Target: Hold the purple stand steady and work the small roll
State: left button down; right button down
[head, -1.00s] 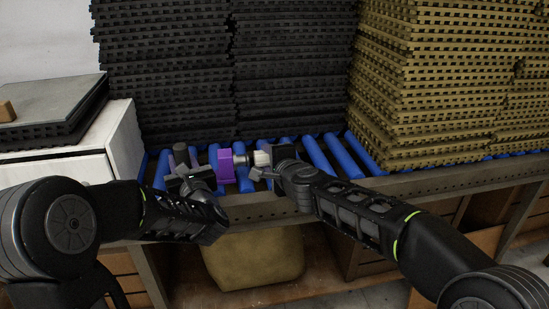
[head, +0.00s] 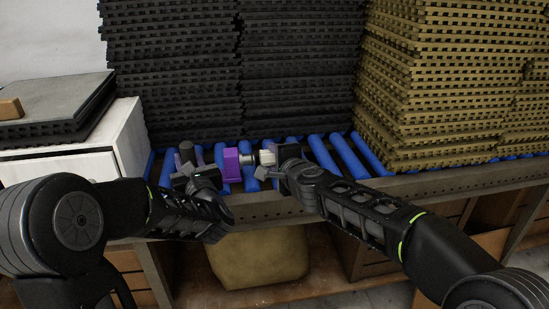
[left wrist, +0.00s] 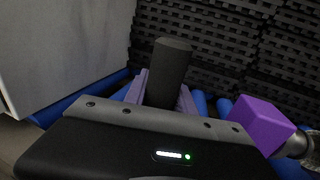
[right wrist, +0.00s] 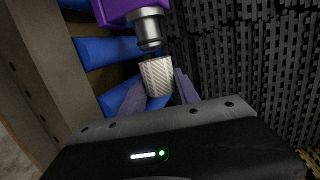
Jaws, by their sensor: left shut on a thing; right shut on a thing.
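The purple stand (head: 231,162) is a block above the blue rollers, with a metal collar on its right side; its block also shows in the left wrist view (left wrist: 262,124). My left gripper (head: 188,165) is shut on an upright dark grey cylinder (left wrist: 168,72), left of the purple block. Whether the cylinder joins the block is hidden. The small roll (right wrist: 156,76) is whitish and ridged, and sits just off the end of the metal collar (right wrist: 148,27), roughly in line with it. My right gripper (head: 276,160) is shut on the small roll.
Stacks of black mats (head: 240,80) stand close behind the rollers, and tan mats (head: 455,85) at the right. A white cabinet (head: 75,165) is at the left. A metal rail (head: 270,205) runs along the front. Bare blue rollers (head: 350,155) lie right of my right gripper.

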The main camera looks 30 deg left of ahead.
jog(key=shift+s+a, duration=0.6)
jog(key=shift+a, duration=0.15)
dwell(0.7)
jog(key=shift+s+a, duration=0.65)
jog(key=shift+a, duration=0.15)
jog(key=shift+s+a, duration=0.1)
jog(key=shift+a, duration=0.1)
jog(key=c, duration=0.8)
grip_release()
jog(key=shift+d, duration=0.1)
jog(key=v, duration=1.2)
